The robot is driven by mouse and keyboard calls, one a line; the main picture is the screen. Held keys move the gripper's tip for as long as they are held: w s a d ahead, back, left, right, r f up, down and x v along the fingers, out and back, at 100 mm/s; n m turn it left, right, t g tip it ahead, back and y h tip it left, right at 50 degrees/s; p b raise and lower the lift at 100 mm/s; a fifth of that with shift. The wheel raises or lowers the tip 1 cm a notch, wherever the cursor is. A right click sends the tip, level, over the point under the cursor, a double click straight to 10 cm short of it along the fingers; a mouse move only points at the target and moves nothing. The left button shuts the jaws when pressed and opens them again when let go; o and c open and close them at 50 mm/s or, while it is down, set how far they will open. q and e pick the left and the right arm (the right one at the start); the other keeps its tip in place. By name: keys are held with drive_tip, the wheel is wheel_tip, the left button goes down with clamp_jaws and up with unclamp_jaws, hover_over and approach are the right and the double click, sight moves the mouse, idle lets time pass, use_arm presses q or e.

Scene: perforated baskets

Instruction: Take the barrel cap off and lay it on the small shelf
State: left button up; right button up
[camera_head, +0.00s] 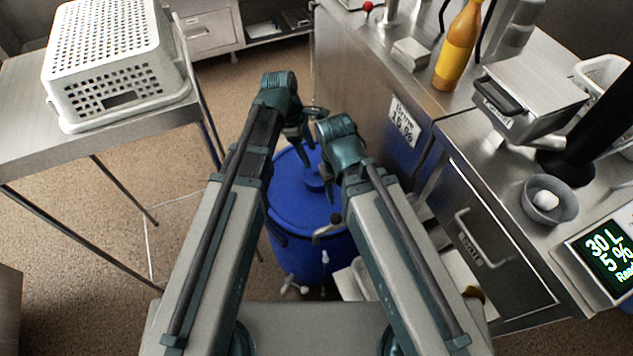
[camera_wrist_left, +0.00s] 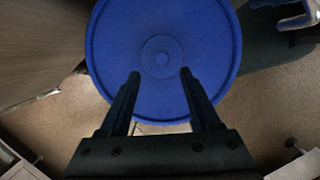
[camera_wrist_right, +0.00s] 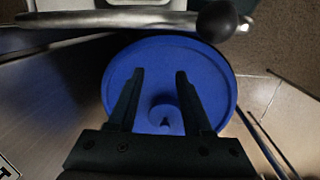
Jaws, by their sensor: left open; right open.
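The blue barrel (camera_head: 290,215) stands upright on the floor between my arms. Its round lid (camera_wrist_left: 125,30) has a small raised round cap (camera_wrist_left: 162,58) at the centre; the cap also shows in the head view (camera_head: 316,181) and the right wrist view (camera_wrist_right: 163,117). My left gripper (camera_head: 310,143) is open and empty over the lid's far part, its fingertips on either side of the cap in its wrist view. My right gripper (camera_wrist_right: 154,73) is open and empty over the lid, with the cap seen between its fingers. I cannot tell which surface is the small shelf.
A metal table (camera_head: 110,123) at left bears an upturned white perforated basket (camera_head: 105,60). A steel counter at right holds an orange bottle (camera_head: 459,45), a grey bowl (camera_head: 549,203) and a display (camera_head: 608,252). A black-knobbed metal lever (camera_wrist_right: 150,19) lies close to the barrel.

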sight(316, 168)
use_arm(q)
drive_tip(key=shift+d+f, duration=0.15)
drive_tip(key=shift+f, duration=0.35)
use_arm(e)
drive_tip(key=shift+f, duration=0.5)
use_arm(q)
drive_tip(key=shift+f, duration=0.1)
use_arm(e)
drive_tip(key=shift+f, duration=0.1)
use_arm(q)
drive_tip(key=b+x, duration=0.5)
drive_tip(key=shift+s+d, duration=0.15)
drive_tip(key=shift+s, duration=0.05)
use_arm(e)
wheel_tip(316, 168, down, 5)
drive_tip(key=shift+r, duration=0.2)
use_arm(q)
clamp_jaws()
